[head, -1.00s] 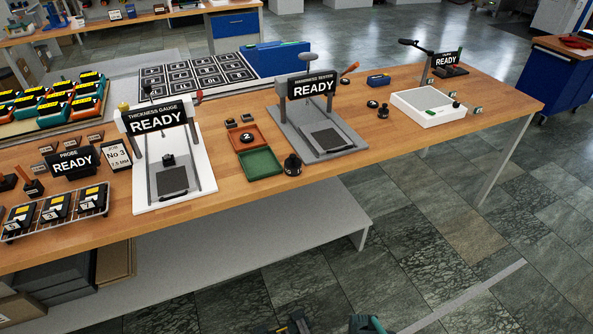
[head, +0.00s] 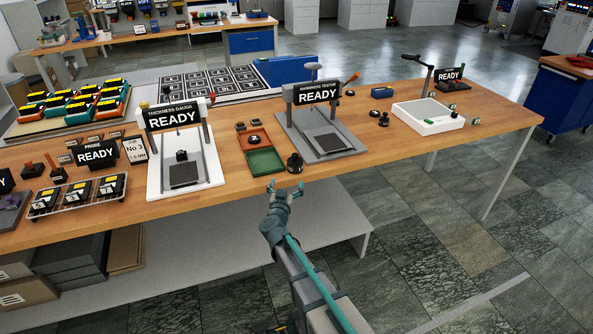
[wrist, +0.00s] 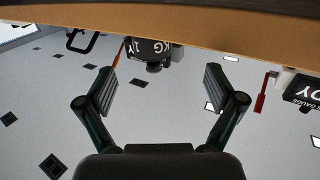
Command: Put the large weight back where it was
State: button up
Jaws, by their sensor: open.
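The large black weight (head: 295,163) stands upright near the front edge of the wooden bench, between the green tray (head: 265,161) and the hardness tester (head: 322,134). Smaller black weights (head: 384,119) stand right of the tester.
A red tray (head: 247,136) holding a black piece marked 2 adjoins the green tray. The thickness gauge (head: 184,186) stands to the left. A white box (head: 428,116) lies at the right.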

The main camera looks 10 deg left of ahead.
aim_at(293, 165)
jog(key=shift+m+h, duration=0.5)
jog(key=shift+h, duration=0.3)
jog(key=w, duration=0.1)
jog(key=w+r, duration=0.1)
jog(key=w, duration=0.1)
jog(key=w+r+p, duration=0.1)
jog(key=w, duration=0.1)
jog(key=shift+w+d+r, duration=0.2)
jog(key=shift+d, duration=0.05)
jog(key=shift+w+d+f+p, duration=0.1)
jog(key=shift+w+d+p, duration=0.15)
jog(key=shift+w, duration=0.7)
jog(key=shift+w+d+r+p, duration=0.1)
jog(key=shift+w+d+p, duration=0.2)
jog(key=shift+w, duration=0.6)
jog(key=shift+w+d+f+p, duration=0.1)
jog(key=shift+w+p, duration=0.25)
jog(key=shift+w, duration=0.6)
grip_shut()
